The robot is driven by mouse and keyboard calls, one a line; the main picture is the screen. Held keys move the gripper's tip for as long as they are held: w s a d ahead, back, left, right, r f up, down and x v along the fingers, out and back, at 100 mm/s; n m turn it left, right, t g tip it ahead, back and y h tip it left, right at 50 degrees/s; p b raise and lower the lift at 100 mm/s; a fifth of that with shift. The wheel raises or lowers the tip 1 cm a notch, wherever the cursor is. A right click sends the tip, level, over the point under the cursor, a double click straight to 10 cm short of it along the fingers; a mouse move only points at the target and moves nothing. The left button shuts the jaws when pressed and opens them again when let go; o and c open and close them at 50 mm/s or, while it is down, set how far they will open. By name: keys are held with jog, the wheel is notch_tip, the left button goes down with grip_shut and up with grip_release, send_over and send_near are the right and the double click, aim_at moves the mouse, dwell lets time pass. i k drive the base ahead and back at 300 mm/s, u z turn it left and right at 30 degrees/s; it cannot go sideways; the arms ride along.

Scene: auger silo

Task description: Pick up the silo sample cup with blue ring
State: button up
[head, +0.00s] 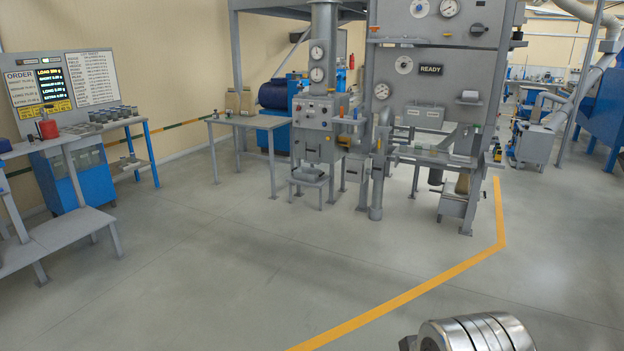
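I cannot make out a sample cup with a blue ring for certain. Several small grey cups (113,114) stand in rows on the side table at the left, too small to tell any ring colour. A few small coloured items, one of them blue (355,113), stand on a ledge of the silo machine (320,112) in the middle; I cannot tell what they are. A metal, banded part of my arm shows at the bottom right edge. My gripper's fingers are not in view.
A grey table (247,120) stands left of the machine, and a grey bench (60,233) fills the lower left. An order board (38,88) hangs behind the left table. A yellow line (420,289) crosses the floor. The grey floor (215,260) in front is clear.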

aim_at(403, 147)
jog(key=u, duration=0.15)
jog(key=i, duration=4.45)
jog(key=z, duration=0.35)
jog(key=i, duration=1.55)
jog(key=z, duration=0.65)
jog(key=i, duration=0.7)
jog(key=z, duration=0.15)
